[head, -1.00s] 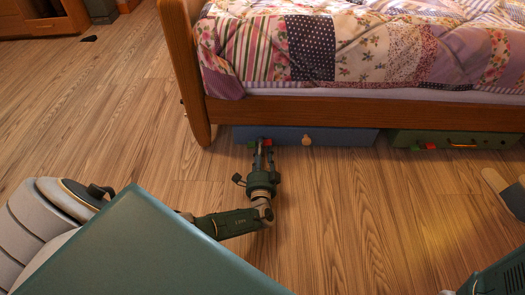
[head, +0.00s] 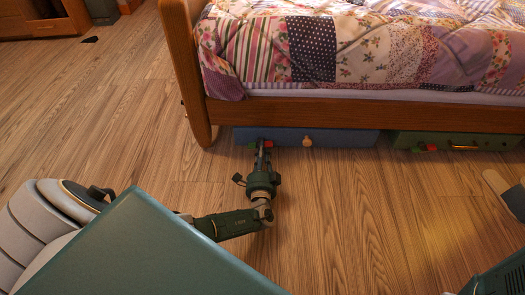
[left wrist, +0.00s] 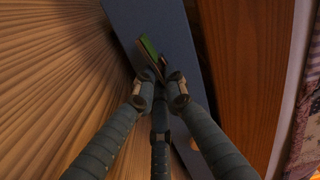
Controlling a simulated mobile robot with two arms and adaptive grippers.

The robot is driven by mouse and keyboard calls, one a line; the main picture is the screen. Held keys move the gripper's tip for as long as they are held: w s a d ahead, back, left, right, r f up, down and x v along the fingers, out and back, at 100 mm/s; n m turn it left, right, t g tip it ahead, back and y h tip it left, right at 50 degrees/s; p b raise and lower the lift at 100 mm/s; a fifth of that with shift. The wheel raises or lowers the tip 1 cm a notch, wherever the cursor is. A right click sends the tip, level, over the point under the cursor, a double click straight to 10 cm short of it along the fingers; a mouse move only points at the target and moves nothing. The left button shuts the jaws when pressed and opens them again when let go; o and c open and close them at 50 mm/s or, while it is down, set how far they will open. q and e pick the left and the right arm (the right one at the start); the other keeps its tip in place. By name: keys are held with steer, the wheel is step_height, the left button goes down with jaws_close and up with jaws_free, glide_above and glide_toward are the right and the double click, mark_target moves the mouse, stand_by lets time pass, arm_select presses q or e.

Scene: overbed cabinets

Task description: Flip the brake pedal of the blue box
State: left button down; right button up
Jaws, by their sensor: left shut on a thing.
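The blue box (head: 345,138) is a long blue drawer-like box under the bed, with a round pale knob (head: 307,141) on its front. Its brake pedal (head: 267,143), a small red and green piece, sits at the box's front toward the left end. In the left wrist view the pedal's green part (left wrist: 150,50) shows beside the blue box (left wrist: 160,20). My left gripper (head: 262,147) reaches across the floor to the box, with its fingers shut on the pedal. The fingers hide part of the pedal.
The bed's wooden leg (head: 198,115) stands just left of the blue box, and the bed's side rail (head: 350,112) runs above it. A green box (head: 455,139) with its own red and green pedal (head: 425,148) lies to the right. The wooden floor (head: 345,215) in front is clear.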

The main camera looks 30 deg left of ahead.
arm_select(q)
steer(key=m, duration=0.2)
steer(key=shift+w+d+f+m+b, duration=0.1)
steer(key=shift+d+f+m+b, duration=0.1)
steer(key=shift+m+b, duration=0.15)
steer(key=shift+m, duration=1.15)
steer(key=shift+d, duration=0.1)
steer(key=c, duration=1.8)
jaws_free()
steer(key=shift+s, duration=0.25)
steer(key=v, duration=1.1)
steer(key=shift+s+d, duration=0.2)
